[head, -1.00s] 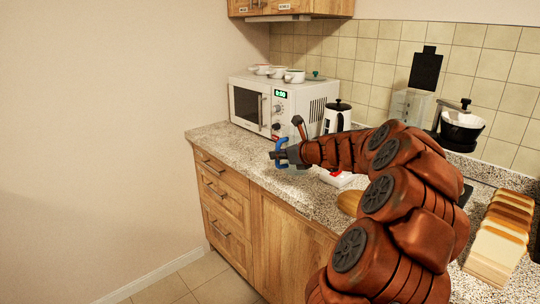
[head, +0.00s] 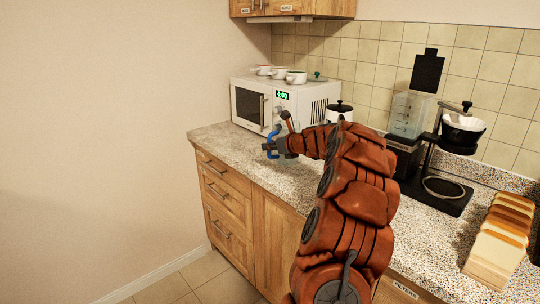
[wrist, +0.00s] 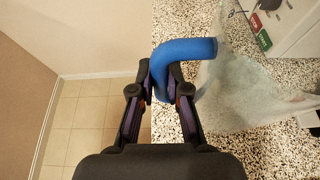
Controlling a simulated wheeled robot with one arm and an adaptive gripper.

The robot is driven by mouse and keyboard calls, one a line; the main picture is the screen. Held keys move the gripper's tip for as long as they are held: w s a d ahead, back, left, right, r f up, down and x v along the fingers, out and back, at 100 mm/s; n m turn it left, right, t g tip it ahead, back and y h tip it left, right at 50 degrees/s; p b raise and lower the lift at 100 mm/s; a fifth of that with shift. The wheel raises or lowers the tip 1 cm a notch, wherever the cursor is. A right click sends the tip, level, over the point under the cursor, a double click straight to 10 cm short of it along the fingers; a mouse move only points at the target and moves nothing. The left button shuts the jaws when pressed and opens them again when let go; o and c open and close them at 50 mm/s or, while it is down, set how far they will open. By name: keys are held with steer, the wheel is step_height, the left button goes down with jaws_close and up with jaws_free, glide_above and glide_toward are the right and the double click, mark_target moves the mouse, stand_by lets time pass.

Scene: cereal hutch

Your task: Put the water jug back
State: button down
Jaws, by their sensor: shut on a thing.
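The water jug has a clear body (wrist: 240,85) and a bent blue handle (wrist: 185,50). In the wrist view the handle lies between my gripper's fingers (wrist: 160,88), which are shut on it. The clear body is to the right, over the speckled counter. In the head view my gripper (head: 280,147) is near the counter's left front, before the microwave, with the blue handle (head: 269,143) at its tip. The jug's body is hard to make out there. I cannot tell whether its base touches the counter.
A white microwave (head: 247,105) with bowls on top stands at the back left. A white kettle (head: 340,112) is beside it, partly hidden by my arm. A coffee maker (head: 404,157) with a clear tank and sliced bread (head: 497,240) are to the right. The counter's front edge is close.

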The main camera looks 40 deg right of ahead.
mark_target(270, 155)
steer(key=shift+w+f, duration=0.15)
steer(key=shift+f, duration=1.6)
steer(key=c, duration=1.2)
jaws_free()
steer(key=shift+f, duration=0.15)
steer(key=shift+o, duration=0.2)
steer(key=shift+s+r, duration=0.25)
steer(key=shift+s, duration=0.05)
steer(key=v, duration=1.1)
steer(key=shift+s+b, duration=0.2)
steer(key=shift+b, duration=0.15)
steer(key=shift+a+r, duration=0.1)
